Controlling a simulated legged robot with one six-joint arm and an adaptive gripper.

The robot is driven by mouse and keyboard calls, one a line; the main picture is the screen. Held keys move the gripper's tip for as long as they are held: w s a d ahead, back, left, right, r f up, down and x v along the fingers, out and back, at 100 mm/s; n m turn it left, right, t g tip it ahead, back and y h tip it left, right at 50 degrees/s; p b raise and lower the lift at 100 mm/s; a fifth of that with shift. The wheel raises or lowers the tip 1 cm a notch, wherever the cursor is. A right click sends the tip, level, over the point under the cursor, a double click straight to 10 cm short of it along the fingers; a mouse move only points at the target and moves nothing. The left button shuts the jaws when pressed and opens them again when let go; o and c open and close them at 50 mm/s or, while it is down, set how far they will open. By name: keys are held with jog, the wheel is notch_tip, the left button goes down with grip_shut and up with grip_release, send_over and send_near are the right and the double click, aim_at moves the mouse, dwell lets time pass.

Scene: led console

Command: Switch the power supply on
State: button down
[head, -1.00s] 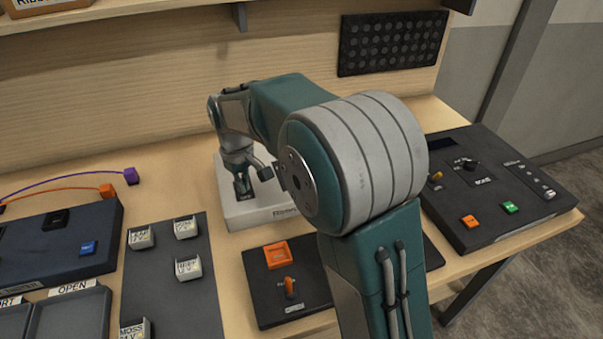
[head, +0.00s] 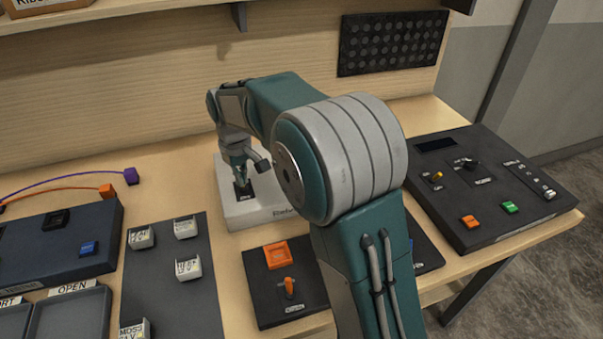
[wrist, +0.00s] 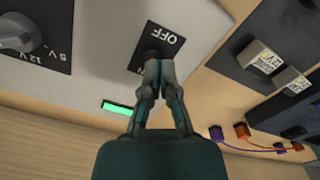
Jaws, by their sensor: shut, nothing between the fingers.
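The power supply (head: 266,203) is a pale box at the back of the bench, left of my arm's big joint. It also fills the upper left of the wrist view (wrist: 110,62). Its black switch plate (wrist: 151,42) has an OFF label that reads upside down there. A green indicator (wrist: 119,107) is lit beside the plate. My gripper (wrist: 158,64) is shut and empty, its tips over the plate's lower edge. They partly hide the switch, so its position and any contact cannot be told. In the head view my gripper (head: 241,180) points down at the plate.
A 5V/12V knob (wrist: 20,32) sits on the same box. A dark panel with an orange switch (head: 289,287) lies in front. A console with buttons (head: 470,221) stands right, labelled blocks (head: 187,268) and a panel with a blue button (head: 88,248) left.

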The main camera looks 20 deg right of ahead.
jog(key=shift+r, duration=0.15)
notch_tip(320, 180, up, 7)
jog(key=shift+s, duration=0.4)
dwell(0.5)
dwell(0.4)
jog(key=s+d+r+m+t, duration=0.2)
jog(key=s+d+r, duration=0.15)
jog(key=s, duration=0.65)
jog(key=s+d+r+m+t, duration=0.2)
jog(key=s+d, duration=0.3)
jog(key=s, duration=0.6)
jog(key=s+d+f+m+t, duration=0.1)
jog(key=s+f+m, duration=0.1)
jog(key=s+f, duration=0.2)
jog(key=s, duration=0.2)
jog(key=shift+s+d+t, duration=0.3)
jog(key=shift+s+d, duration=0.1)
